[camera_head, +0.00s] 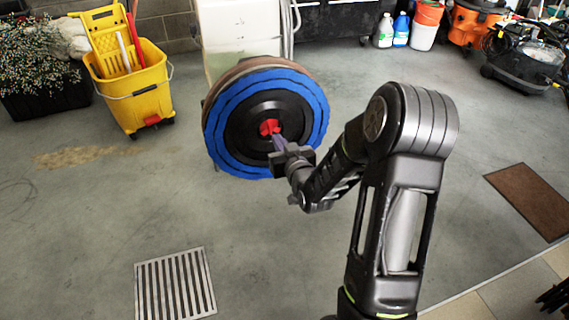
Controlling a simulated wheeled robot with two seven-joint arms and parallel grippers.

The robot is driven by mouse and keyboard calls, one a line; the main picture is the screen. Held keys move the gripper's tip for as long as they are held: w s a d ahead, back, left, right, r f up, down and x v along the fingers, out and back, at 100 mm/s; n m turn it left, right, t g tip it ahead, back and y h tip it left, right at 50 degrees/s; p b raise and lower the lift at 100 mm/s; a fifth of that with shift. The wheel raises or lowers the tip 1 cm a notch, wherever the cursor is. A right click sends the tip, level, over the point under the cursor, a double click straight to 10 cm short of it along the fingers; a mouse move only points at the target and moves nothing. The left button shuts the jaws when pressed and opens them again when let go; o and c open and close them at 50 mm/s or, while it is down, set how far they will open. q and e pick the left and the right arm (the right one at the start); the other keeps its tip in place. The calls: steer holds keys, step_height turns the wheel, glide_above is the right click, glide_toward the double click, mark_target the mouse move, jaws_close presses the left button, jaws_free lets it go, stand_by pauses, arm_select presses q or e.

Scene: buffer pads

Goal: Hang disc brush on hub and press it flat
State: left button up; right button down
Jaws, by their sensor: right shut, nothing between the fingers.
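The disc brush (232,155) is a round blue pad with a black centre plate, upright and facing me. A red hub part (268,127) shows in the middle of its black plate. A brown disc edge (240,71) shows behind the blue pad at the top and left. My right gripper (279,143) is shut and empty, its tips at the black plate just below the red centre. I cannot tell whether the tips touch the plate. Whether the brush lies fully flat against what is behind it is hidden. My left gripper is not in view.
A pale machine body (240,28) stands behind the disc. A yellow mop bucket (135,85) stands at the left. A floor grate (175,285) lies at the front left, and a brown mat (530,200) at the right. The concrete floor around the disc is clear.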

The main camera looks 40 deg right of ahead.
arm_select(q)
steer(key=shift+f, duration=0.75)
arm_select(e)
steer(key=shift+s+d+r+t+h, duration=0.15)
steer(key=shift+d+r, duration=0.15)
steer(key=shift+d, duration=0.15)
steer(key=shift+d+r+t+h, duration=0.15)
steer(key=shift+d+r, duration=0.1)
steer(key=shift+d, duration=0.2)
steer(key=x, duration=0.9)
arm_select(q)
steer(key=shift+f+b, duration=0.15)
steer(key=shift+b, duration=0.2)
arm_select(e)
steer(key=shift+w+f, duration=0.1)
steer(key=shift+w, duration=0.1)
